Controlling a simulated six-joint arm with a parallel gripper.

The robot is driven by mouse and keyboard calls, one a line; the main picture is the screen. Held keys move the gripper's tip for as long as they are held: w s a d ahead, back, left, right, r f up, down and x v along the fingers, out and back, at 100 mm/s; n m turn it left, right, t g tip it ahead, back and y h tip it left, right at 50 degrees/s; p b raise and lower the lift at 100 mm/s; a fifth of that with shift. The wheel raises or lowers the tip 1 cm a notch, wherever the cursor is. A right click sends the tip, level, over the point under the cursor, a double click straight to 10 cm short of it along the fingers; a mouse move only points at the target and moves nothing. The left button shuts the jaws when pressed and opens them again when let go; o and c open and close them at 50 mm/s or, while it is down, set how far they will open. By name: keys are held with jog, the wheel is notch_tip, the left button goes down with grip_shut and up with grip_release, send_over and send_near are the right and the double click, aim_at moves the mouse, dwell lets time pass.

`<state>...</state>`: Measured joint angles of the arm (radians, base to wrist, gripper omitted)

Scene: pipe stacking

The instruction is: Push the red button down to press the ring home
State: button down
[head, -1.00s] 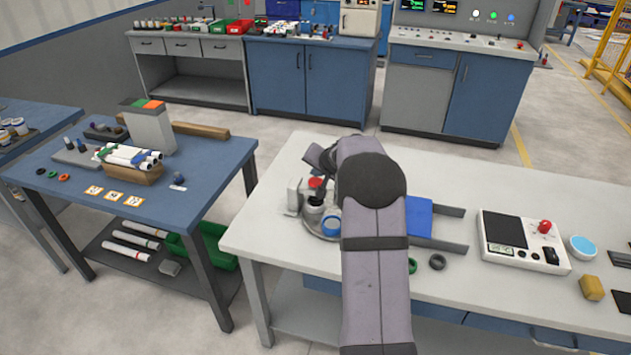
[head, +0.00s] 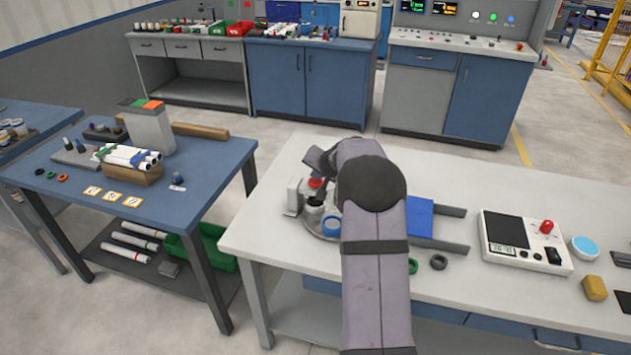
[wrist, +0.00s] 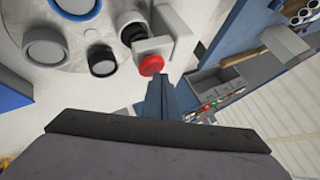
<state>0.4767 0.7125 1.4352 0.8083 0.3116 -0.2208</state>
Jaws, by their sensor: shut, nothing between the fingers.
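The red button (wrist: 151,65) sits on the head of a small white press (wrist: 167,38) and also shows in the head view (head: 315,182). A dark round part (wrist: 131,30) shows beneath the press head, partly hidden by it. I cannot tell how far down a ring sits on it. My gripper (wrist: 161,78) is shut and empty, with its fingertips right beside the red button. I cannot tell whether they touch it. In the head view my arm hides most of the gripper.
A dark-rimmed cup (wrist: 102,60), a grey cup (wrist: 43,46) and a blue ring (head: 331,225) are on the round plate near the press. A blue block (head: 418,217) lies to the right of my arm. Loose green and dark rings lie at the front.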

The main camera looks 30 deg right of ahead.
aim_at(317, 183)
jog(key=shift+a+f+b, duration=0.1)
jog(key=shift+f+b, duration=0.95)
jog(key=shift+f, duration=0.1)
dwell(1.0)
jog(key=shift+r, duration=0.2)
jog(key=shift+r+p, duration=1.3)
jog(key=shift+r, duration=0.1)
jog(key=shift+r, duration=0.1)
jog(key=shift+r+p, duration=2)
jog(key=shift+r, duration=0.45)
